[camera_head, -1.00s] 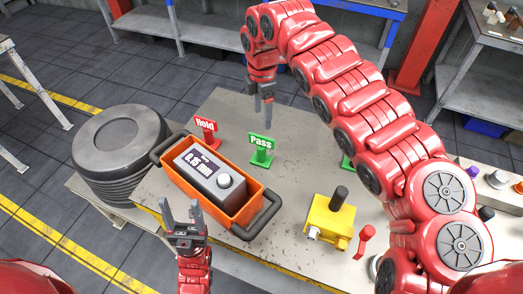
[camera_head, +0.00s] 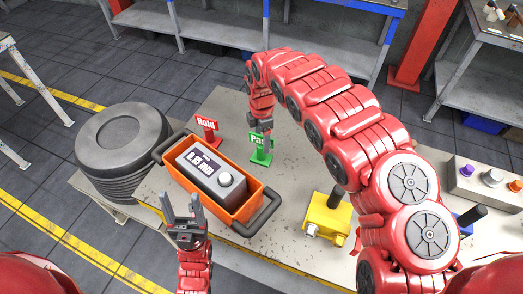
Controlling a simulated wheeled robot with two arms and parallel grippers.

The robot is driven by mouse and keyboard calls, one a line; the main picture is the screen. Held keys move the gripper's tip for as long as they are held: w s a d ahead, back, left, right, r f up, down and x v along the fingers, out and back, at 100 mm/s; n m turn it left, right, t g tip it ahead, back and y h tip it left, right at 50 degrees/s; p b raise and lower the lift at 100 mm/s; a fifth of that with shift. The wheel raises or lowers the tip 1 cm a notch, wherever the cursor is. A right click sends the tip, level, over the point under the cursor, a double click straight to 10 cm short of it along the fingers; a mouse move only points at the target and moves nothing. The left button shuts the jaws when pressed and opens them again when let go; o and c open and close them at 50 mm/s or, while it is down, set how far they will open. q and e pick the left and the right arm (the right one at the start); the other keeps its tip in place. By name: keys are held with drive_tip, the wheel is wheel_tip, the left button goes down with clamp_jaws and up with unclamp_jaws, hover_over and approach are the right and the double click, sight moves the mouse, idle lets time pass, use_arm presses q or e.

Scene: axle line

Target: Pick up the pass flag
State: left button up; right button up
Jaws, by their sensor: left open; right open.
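The green pass flag (camera_head: 260,156) stands upright on the table behind the orange tote. My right gripper (camera_head: 262,128) points down right at its sign and covers the right part of the lettering. The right gripper is open; I cannot tell whether its fingers are around the sign or just in front of it. My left gripper (camera_head: 183,213) is open and empty, in front of the left end of the orange tote.
The orange tote (camera_head: 237,222) holds a grey gauge box (camera_head: 204,172). A yellow block (camera_head: 327,217) with a black knob sits to the right. A stack of dark discs (camera_head: 121,142) is at the left.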

sight(261, 148)
wheel_tip(261, 148, down, 3)
drive_tip(key=shift+w+a+r+p, duration=0.15)
drive_tip(key=shift+p, duration=0.7)
drive_tip(key=shift+f, duration=0.8)
clamp_jaws()
